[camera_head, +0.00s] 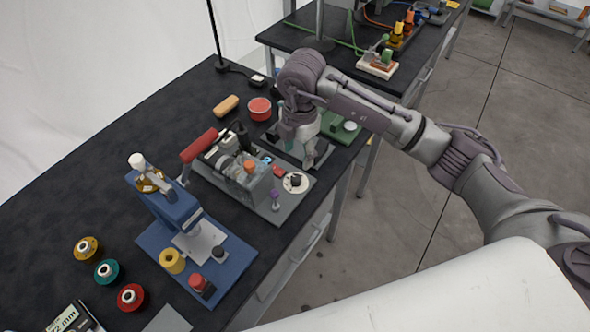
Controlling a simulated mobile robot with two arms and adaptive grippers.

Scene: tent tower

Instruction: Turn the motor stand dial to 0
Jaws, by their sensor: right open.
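The motor stand (262,207) is a grey plate with a motor housing, a red-handled part and small coloured knobs, on the black bench. A round white dial (296,183) with a dark knob sits at its right corner. The dial's pointer and marks are too small to read. My right gripper (309,163) reaches in from the right and points down, just beyond the dial in the picture. It is open, with nothing visible between its fingers. I cannot tell its exact height, but it looks apart from the dial. My left gripper is not in view.
A blue press-like stand (226,262) stands nearer, with coloured spools (131,297) to its left. A red round container (260,109) and a tan block (226,105) lie behind. A green device (340,127) is close beside my right gripper. The bench's left part is clear.

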